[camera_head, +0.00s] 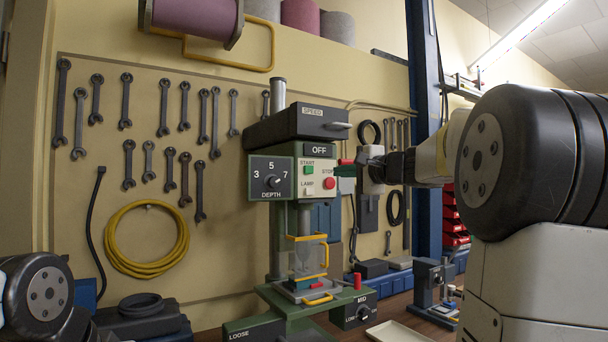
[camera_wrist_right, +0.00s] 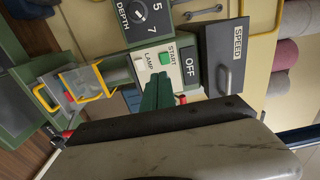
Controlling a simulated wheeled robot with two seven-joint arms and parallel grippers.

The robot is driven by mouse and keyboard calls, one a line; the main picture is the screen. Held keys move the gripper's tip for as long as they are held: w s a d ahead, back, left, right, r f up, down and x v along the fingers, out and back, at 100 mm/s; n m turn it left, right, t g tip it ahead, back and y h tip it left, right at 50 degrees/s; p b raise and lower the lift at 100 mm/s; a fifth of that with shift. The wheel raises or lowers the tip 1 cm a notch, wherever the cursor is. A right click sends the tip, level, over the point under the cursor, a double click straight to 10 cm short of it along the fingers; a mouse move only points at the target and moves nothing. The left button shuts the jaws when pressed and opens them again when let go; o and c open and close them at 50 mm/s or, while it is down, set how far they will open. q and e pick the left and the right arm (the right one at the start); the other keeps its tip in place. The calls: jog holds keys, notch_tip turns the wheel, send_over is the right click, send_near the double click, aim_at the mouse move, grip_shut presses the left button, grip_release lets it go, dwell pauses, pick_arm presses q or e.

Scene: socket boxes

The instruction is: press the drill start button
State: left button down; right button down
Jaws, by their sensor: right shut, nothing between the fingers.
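The green drill press (camera_head: 290,235) stands against the pegboard wall. Its white panel holds the green START button (camera_head: 309,170), the red STOP button (camera_head: 329,183) and a pale LAMP button (camera_head: 308,190); the display above reads OFF. My right gripper (camera_head: 342,171) is shut and empty, just right of the panel. In the right wrist view its green fingers (camera_wrist_right: 159,80) point at the panel, close below the START button (camera_wrist_right: 165,58); a gap shows between them. Part of the STOP button is hidden there. My left gripper is out of view.
A dark SPEED box (camera_head: 300,121) with a handle juts out above the panel, and a DEPTH dial (camera_head: 271,180) sits to its left. A yellow-handled guard (camera_head: 307,256) is below. A MID dial box (camera_head: 354,311) and a pale tray (camera_head: 398,332) are on the bench.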

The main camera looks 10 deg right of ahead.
aim_at(307, 173)
jog(key=x, duration=1.3)
jog(key=shift+w, duration=0.25)
jog(key=shift+w+a, duration=0.15)
jog(key=shift+w, duration=0.1)
